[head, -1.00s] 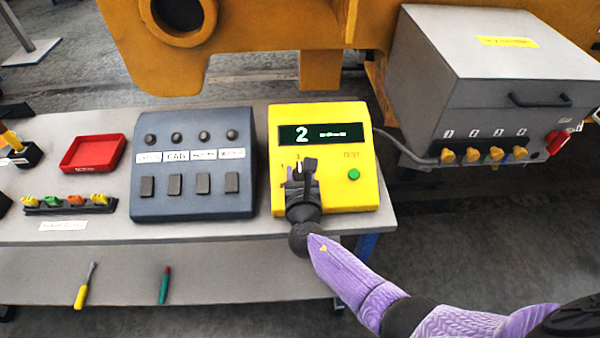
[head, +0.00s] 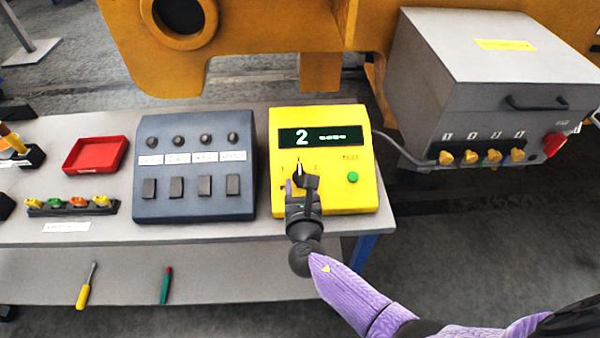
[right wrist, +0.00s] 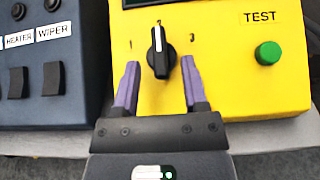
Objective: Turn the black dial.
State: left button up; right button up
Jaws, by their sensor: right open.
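The black dial (head: 299,175) is on the sloped face of the yellow box (head: 350,196), below a dark display reading 2. In the right wrist view the dial (right wrist: 161,53) stands upright, its white line pointing up toward the middle mark. My right gripper (head: 300,184) is open, with its purple fingers at the near side of the dial. In the right wrist view its fingertips (right wrist: 160,65) stand to the left and right of the dial, with a gap on each side. My left gripper is not in view.
A green TEST button (head: 353,177) is right of the dial. A dark switch box (head: 195,205) stands close on the left. A red tray (head: 96,154) lies farther left. A grey cabinet (head: 440,90) with yellow knobs is at the right.

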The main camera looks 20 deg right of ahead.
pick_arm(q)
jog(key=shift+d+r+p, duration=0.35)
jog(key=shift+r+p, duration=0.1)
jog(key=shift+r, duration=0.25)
pick_arm(e)
jog(key=v, duration=0.6)
jog(key=shift+s, duration=0.25)
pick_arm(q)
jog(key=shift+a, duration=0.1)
pick_arm(e)
jog(key=shift+a+r, duration=0.1)
